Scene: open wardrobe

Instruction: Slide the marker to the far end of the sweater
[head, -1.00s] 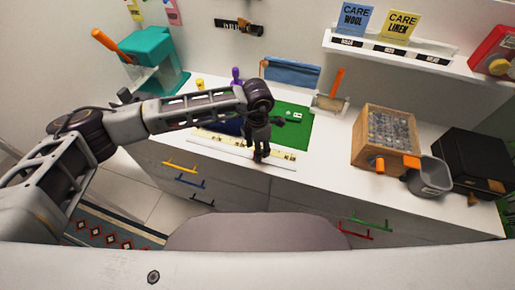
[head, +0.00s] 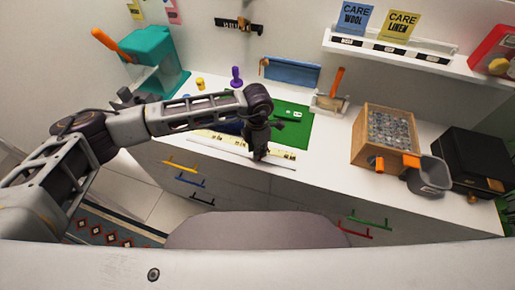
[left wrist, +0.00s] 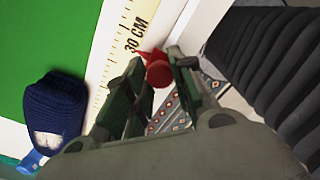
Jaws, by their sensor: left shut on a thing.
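A small red marker (left wrist: 158,72) shows between the fingers of my left gripper (left wrist: 158,85) in the left wrist view; the fingers are shut on it. It sits at the edge of a yellow ruler (left wrist: 122,50), near the "30 CM" print. The navy knitted sweater (left wrist: 58,100) lies on the ruler's other side, partly on the green mat (left wrist: 45,40). In the head view my left gripper (head: 258,154) points down at the ruler's right part and hides the marker; my arm covers much of the sweater. My right gripper is not in view.
A wooden box of grey pieces (head: 362,150), a grey scoop (head: 430,178) and a black case (head: 470,160) stand to the right. A teal press (head: 155,65) stands at the back left. Coloured drawer handles project below the counter's front edge.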

